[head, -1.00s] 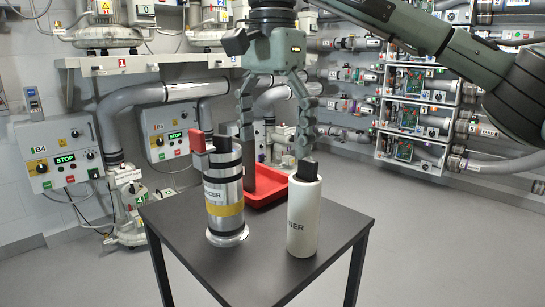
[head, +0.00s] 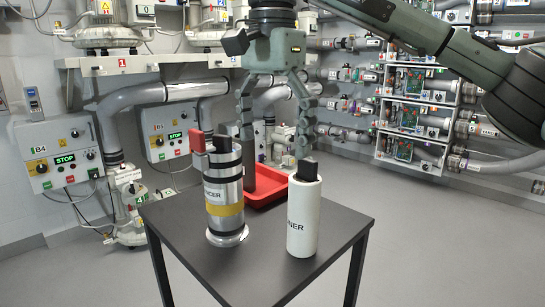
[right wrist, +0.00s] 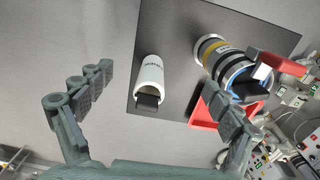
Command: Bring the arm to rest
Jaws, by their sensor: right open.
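My right gripper (head: 274,135) hangs fingers-down above the dark table in the head view, open with nothing between its fingers. Its two fingers also show at the sides of the right wrist view (right wrist: 158,110). Below and between them there, apart from both, a white cylinder (head: 304,218) with a black top stands upright on the table; it also shows in the right wrist view (right wrist: 150,75). A silver cylinder (head: 225,190) with black and yellow bands and a red handle stands to its left, also in the right wrist view (right wrist: 215,52). My left gripper is not in view.
The dark table (head: 265,270) has bare room at its front. A red tray (head: 262,195) lies at its back. Wall control boxes (head: 60,150) and pipes stand at the left, and a shelf rack (head: 415,110) at the back right. Floor is clear at the right.

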